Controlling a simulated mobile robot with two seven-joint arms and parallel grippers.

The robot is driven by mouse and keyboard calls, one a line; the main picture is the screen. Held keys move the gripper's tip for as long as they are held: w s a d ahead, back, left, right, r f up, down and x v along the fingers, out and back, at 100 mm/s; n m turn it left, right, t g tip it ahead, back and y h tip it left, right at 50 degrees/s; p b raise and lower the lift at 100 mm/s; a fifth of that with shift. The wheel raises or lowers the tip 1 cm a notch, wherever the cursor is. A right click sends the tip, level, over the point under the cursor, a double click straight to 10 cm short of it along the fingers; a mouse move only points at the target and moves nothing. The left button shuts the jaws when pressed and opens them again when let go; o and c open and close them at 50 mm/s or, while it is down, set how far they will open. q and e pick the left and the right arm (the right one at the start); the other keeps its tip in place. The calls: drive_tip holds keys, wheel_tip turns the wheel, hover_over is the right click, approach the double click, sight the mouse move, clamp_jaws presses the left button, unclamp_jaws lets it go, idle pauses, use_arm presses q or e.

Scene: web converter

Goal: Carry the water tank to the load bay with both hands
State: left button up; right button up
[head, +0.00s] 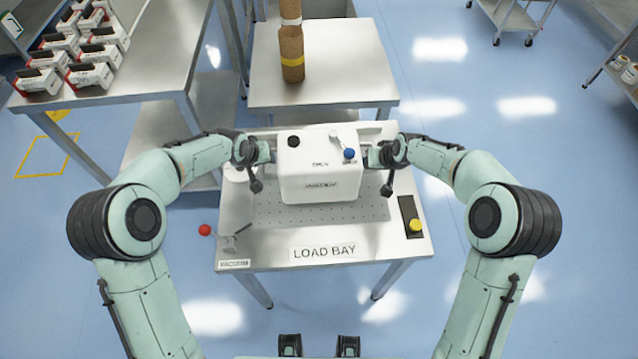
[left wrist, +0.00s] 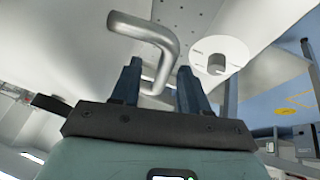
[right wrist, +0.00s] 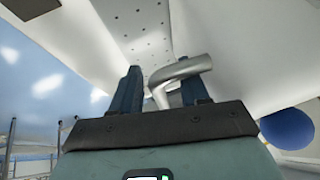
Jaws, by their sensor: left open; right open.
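The white water tank (head: 320,178) is upright over the back of the load bay table (head: 270,250), with a black cap and a blue-knobbed lever on top. Whether its base touches the table is hard to tell. My left gripper (head: 266,152) is at its left side, open, with a bent metal handle (left wrist: 158,42) between its fingers (left wrist: 157,88). My right gripper (head: 371,155) is at its right side, also open, with the other metal handle (right wrist: 180,72) between its fingers (right wrist: 160,92). I cannot tell whether the fingers touch the handles.
The perforated plate (head: 320,214) in front of the tank is clear. A red-knobbed lever (head: 205,230) is at the table's left and a yellow knob (head: 415,225) at its right. A cardboard core column (head: 291,50) stands on a table behind. Boxed parts (head: 88,75) fill the left table.

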drive_tip(key=shift+r, duration=0.15)
use_arm(q)
drive_tip(key=v, duration=0.8)
use_arm(e)
drive_tip(key=v, duration=1.1)
drive_tip(key=shift+s+r, duration=0.25)
drive_tip(key=shift+r, duration=0.05)
drive_tip(key=shift+d, duration=0.15)
